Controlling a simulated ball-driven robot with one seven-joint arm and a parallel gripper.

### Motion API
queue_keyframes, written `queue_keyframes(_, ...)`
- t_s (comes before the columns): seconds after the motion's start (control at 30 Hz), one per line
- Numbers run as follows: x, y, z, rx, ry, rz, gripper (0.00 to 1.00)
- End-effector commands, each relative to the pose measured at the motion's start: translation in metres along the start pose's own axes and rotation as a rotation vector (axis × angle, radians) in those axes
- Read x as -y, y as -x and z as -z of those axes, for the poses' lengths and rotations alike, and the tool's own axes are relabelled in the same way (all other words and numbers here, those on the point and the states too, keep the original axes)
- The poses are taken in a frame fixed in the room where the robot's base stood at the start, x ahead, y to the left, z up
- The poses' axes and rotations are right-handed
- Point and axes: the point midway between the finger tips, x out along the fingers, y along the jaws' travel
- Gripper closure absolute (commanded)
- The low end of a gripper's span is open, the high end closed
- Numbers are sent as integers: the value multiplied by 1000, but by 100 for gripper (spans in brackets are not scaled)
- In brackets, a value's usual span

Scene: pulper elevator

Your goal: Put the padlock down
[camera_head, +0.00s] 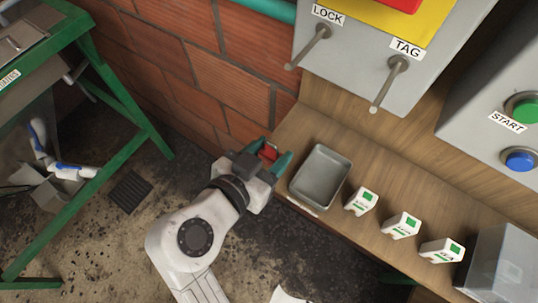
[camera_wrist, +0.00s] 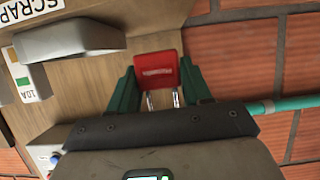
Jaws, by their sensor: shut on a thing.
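My gripper (camera_head: 268,160) is at the left end of the wooden shelf (camera_head: 292,131), left of a grey tray. It is shut on a red padlock (camera_head: 269,152). In the wrist view the padlock (camera_wrist: 157,70) sits between the two green fingers of my gripper (camera_wrist: 158,82). Its red body points away from the palm and its metal shackle points towards it. The shelf's wooden surface (camera_wrist: 110,75) shows behind it. I cannot tell whether the padlock touches the shelf.
The grey tray (camera_head: 325,158) is close on the right. LOCK (camera_head: 311,46) and TAG (camera_head: 391,83) pegs stick out above the shelf. A brick wall (camera_head: 215,85) is behind.

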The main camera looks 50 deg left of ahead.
Motion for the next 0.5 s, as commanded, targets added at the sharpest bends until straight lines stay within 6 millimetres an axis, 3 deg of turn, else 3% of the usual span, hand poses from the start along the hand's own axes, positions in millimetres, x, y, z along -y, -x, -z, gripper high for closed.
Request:
queue_keyframes(0.3,2,-17,-30,2,3,1,85)
queue_keyframes(0.5,2,-18,-32,0,0,0,85)
